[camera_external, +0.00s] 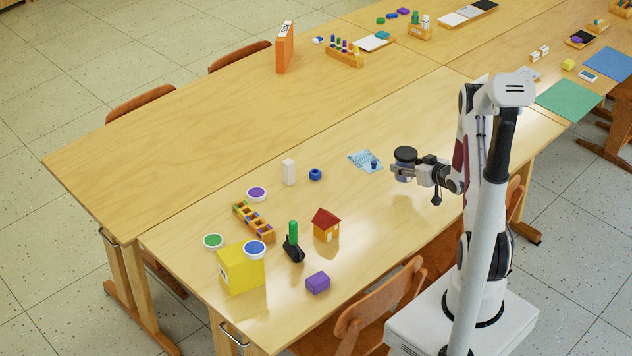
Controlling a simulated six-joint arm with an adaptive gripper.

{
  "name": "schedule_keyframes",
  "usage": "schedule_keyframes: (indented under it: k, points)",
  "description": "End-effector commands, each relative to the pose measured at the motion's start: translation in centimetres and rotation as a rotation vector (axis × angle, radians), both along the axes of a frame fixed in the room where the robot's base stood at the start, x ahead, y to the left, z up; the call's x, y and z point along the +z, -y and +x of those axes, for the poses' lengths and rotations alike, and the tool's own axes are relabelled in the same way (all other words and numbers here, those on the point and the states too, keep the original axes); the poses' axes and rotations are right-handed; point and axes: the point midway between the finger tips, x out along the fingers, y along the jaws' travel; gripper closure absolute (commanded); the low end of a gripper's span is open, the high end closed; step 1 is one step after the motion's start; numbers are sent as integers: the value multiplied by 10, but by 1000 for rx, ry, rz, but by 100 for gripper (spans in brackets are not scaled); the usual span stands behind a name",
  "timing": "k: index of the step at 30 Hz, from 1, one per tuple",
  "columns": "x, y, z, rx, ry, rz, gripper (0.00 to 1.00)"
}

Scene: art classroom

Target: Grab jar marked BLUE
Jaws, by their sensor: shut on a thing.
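The jar looks upright and held above the tabletop. The fingers cover part of its side, and I cannot read any marking on it.
A blue patterned sheet (362,160) with a small blue item lies left of my gripper.

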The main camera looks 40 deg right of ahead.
Motion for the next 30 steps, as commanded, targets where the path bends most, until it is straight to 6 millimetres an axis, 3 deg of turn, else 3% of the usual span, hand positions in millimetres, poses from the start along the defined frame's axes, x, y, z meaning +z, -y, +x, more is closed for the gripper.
schedule_keyframes:
  k: [12,30]
  points:
    - [45,0,1,1,3,-2,85]
    - [54,0,0,-1,2,-1,85]
